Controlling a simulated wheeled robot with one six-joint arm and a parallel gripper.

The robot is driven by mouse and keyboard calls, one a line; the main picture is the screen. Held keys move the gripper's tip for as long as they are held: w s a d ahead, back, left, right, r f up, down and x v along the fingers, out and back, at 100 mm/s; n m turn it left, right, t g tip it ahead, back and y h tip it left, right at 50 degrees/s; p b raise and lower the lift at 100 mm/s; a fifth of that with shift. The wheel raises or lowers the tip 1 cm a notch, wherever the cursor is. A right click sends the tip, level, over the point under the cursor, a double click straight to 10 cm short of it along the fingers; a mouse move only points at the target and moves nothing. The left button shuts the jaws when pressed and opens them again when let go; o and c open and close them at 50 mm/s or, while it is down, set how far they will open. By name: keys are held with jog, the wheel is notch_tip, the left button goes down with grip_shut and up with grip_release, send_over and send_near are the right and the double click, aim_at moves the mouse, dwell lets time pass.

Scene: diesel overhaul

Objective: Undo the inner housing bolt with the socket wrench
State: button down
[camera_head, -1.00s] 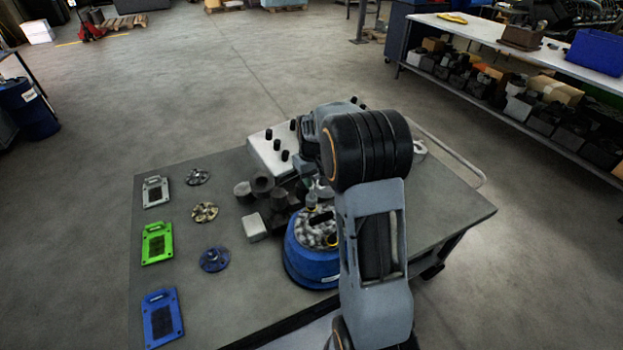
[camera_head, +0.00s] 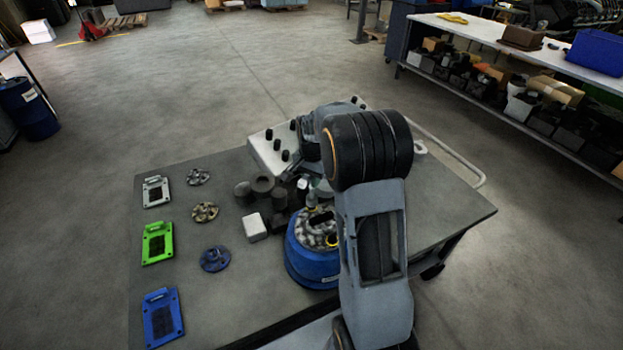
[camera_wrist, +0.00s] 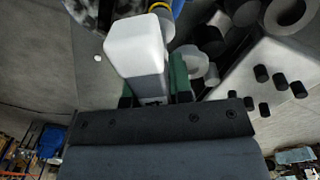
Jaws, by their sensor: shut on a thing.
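My gripper (camera_wrist: 153,92) shows in the wrist view, its green fingers shut on a pale grey, block-shaped tool body that I take to be the socket wrench (camera_wrist: 138,48). The wrench points away from the gripper, and its far end is hard to make out. In the head view the blue round housing (camera_head: 312,266) stands on the table, its grey top (camera_head: 318,230) partly behind my arm. The gripper is above the housing there, mostly hidden by my arm. I cannot make out the inner bolt or tell whether the wrench touches it.
On the table (camera_head: 255,290) left of the housing are a white block (camera_head: 255,227), dark cylinders (camera_head: 262,186), three flanged discs and three plates, including a green plate (camera_head: 157,243). A white box with black knobs (camera_head: 268,158) stands behind. A shelved bench (camera_head: 500,45) is at right.

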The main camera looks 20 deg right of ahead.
jog(key=m, duration=1.3)
jog(key=shift+f, duration=0.1)
